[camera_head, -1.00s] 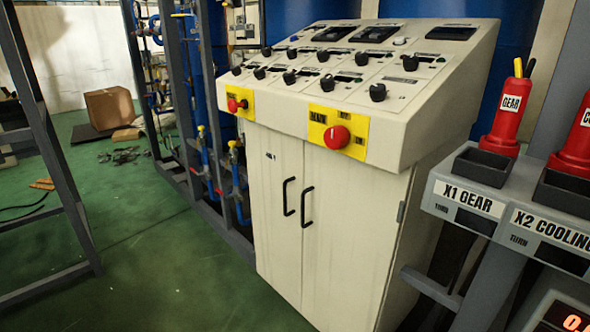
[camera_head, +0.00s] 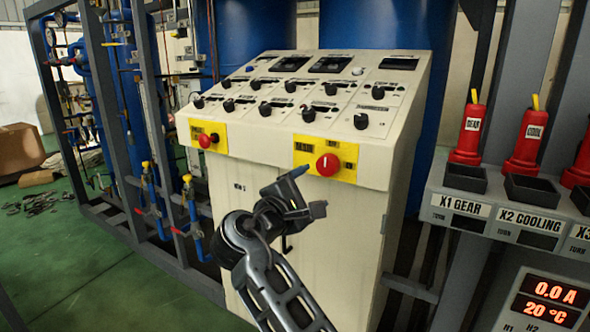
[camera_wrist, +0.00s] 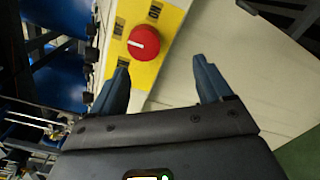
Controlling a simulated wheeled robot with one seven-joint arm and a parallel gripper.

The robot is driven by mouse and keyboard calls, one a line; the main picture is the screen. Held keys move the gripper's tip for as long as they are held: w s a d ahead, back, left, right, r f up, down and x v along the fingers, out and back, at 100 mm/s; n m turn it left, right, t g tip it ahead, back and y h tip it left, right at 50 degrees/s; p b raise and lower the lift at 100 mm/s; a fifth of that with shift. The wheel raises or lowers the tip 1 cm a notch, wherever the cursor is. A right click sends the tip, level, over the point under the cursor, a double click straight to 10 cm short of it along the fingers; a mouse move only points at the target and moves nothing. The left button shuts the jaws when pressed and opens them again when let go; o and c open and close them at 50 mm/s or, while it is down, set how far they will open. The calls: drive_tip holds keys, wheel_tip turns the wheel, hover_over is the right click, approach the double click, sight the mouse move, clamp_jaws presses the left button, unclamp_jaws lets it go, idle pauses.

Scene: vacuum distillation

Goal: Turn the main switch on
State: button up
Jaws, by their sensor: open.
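The main switch (camera_head: 328,165) is a red round knob on a yellow plate (camera_head: 346,153) at the front right of the white control cabinet. In the wrist view the red knob (camera_wrist: 144,42) shows a white line and sits beyond my fingertips, left of the middle of the gap. My gripper (camera_head: 306,190) is open and empty, just below and left of the knob in the head view, apart from it. Its two fingers also show in the wrist view (camera_wrist: 162,75). Part of the cabinet front and its handles are hidden behind my arm.
A second red knob (camera_head: 205,141) on a yellow plate is at the cabinet's left. Several black knobs (camera_head: 265,109) cover the sloped panel (camera_head: 300,95). On the right, red plugs (camera_head: 470,130) stand in grey holders above a red display (camera_head: 550,300). Blue pipes are on the left.

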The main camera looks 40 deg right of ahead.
sight(324, 167)
drive_tip(key=shift+g+h, duration=0.3)
drive_tip(key=shift+g, duration=0.1)
drive_tip(key=shift+w+d+r+p, duration=0.15)
drive_tip(key=shift+w+d+r, duration=0.3)
drive_tip(key=shift+d, duration=0.7)
drive_tip(key=shift+w+d+r+p, duration=0.25)
drive_tip(key=shift+w+d, duration=0.3)
drive_tip(key=shift+d, duration=0.6)
drive_tip(key=shift+w+d+r+p, duration=0.1)
drive_tip(key=shift+w+d+r, duration=0.4)
drive_tip(key=shift+d, duration=0.65)
drive_tip(key=shift+f, duration=0.1)
drive_tip(key=c, duration=1)
drive_tip(key=shift+c, duration=0.2)
